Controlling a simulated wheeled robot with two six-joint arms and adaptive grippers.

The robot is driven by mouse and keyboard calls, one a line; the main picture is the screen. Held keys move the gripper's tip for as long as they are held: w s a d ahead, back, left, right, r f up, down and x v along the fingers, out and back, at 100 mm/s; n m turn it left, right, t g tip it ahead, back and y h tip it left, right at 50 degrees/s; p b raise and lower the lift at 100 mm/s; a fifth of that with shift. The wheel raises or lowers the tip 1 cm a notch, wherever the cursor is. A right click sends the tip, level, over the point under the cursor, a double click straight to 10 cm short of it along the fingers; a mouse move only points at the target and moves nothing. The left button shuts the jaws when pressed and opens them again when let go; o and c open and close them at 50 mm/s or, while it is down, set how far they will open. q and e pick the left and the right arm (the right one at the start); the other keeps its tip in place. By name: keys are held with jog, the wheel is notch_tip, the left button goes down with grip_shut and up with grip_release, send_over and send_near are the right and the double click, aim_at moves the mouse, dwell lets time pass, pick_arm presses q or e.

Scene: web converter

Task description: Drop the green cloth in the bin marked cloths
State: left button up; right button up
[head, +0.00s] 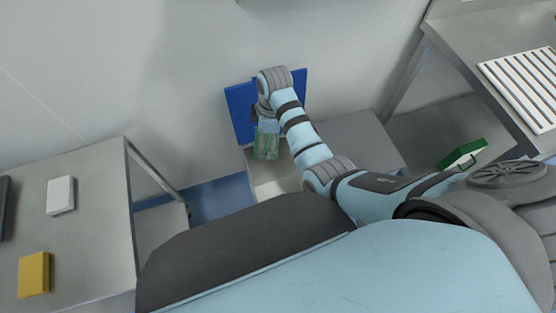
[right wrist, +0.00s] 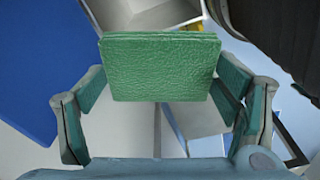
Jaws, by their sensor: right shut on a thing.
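My right gripper (head: 267,125) is shut on the green cloth (head: 266,147), a folded textured pad. In the right wrist view the cloth (right wrist: 160,67) sits between the two fingers. In the head view it hangs in front of a blue panel (head: 239,112) and over the upper part of an open, light-walled bin (head: 268,190). The wrist view shows pale bin walls (right wrist: 196,116) behind and below the cloth. No marking on the bin is readable, and my arm and body hide part of it. My left gripper is out of view.
A grey surface (head: 355,137) adjoins the bin on the right. A green-edged box (head: 463,154) lies farther right, under a metal table with a slatted white tray (head: 520,84). The left table (head: 95,210) holds a white block (head: 61,195) and a yellow block (head: 34,274).

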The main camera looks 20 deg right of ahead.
jog(key=w+d+f+m+b, duration=0.1)
jog(key=d+f+m+b, duration=0.2)
jog(key=f+b, duration=0.9)
jog(key=d+f+m+b, duration=0.4)
jog(key=f+b, duration=0.7)
jog(key=f, duration=0.6)
jog(key=shift+w+d+f+t+b, duration=0.35)
jog(key=shift+d+f+t+b, duration=0.05)
jog(key=shift+d, duration=0.45)
jog(key=o, duration=0.9)
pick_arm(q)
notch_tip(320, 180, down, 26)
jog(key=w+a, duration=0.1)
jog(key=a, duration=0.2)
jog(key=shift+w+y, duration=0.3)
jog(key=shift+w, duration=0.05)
pick_arm(e)
jog(key=shift+o, duration=0.2)
jog(key=shift+h, duration=0.3)
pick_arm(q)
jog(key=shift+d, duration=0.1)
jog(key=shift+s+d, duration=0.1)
pick_arm(e)
notch_tip(320, 180, up, 12)
jog(key=s, duration=0.1)
jog(key=shift+d, duration=0.35)
